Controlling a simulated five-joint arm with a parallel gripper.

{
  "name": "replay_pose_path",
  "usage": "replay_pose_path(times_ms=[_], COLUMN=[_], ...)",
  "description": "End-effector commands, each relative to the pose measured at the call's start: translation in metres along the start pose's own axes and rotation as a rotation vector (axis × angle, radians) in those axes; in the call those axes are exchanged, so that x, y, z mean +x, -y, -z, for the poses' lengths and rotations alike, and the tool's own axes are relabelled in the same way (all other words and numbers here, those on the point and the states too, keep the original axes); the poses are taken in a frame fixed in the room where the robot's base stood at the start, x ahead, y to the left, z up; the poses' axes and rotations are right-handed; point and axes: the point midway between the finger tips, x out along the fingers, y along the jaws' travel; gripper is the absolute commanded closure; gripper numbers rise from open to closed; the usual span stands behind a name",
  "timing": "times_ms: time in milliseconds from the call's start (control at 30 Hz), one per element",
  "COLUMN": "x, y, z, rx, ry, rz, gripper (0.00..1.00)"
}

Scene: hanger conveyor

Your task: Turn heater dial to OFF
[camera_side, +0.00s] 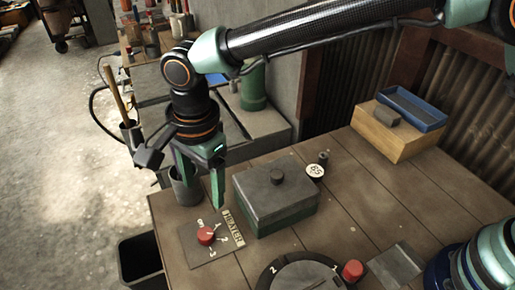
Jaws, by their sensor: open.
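The heater dial (206,235) is a small red knob on a dark square plate near the front left of the wooden table. Numbers and a word stand around it, and a "HEATER" label (233,227) lies to its right. The way the knob's pointer faces is too small to tell for sure. My gripper (202,190) points down above and behind the dial. Its two green fingers are apart with nothing between them. The fingertips are clear of the knob.
A green box with a grey knobbed lid (275,195) stands close right of my gripper. A grey cup (186,188) is just behind the fingers. A round dark dial plate (300,277) and another red knob (352,271) are at the front. A wooden block with a blue tray (411,108) stands at the back right.

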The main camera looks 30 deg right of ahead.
Motion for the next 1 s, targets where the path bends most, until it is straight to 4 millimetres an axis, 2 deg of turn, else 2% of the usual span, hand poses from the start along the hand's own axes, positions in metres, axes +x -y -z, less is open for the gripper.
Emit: replay_pose_path(times_ms=[33,167,367,600,800,1000], x=[0.007,0.015,0.037,0.083,0.115,0.131], y=[-0.001,-0.001,-0.002,-0.003,-0.003,-0.002], z=[-0.008,-0.017,-0.015,-0.014,-0.013,-0.013], rx=[0.016,0.042,0.046,0.044,0.044,0.044], ry=[-0.002,-0.004,-0.006,-0.006,-0.006,-0.005], rz=[-0.008,-0.016,-0.019,-0.02,-0.018,-0.016], gripper=[0.26,0.26,0.26,0.26,0.26,0.26])
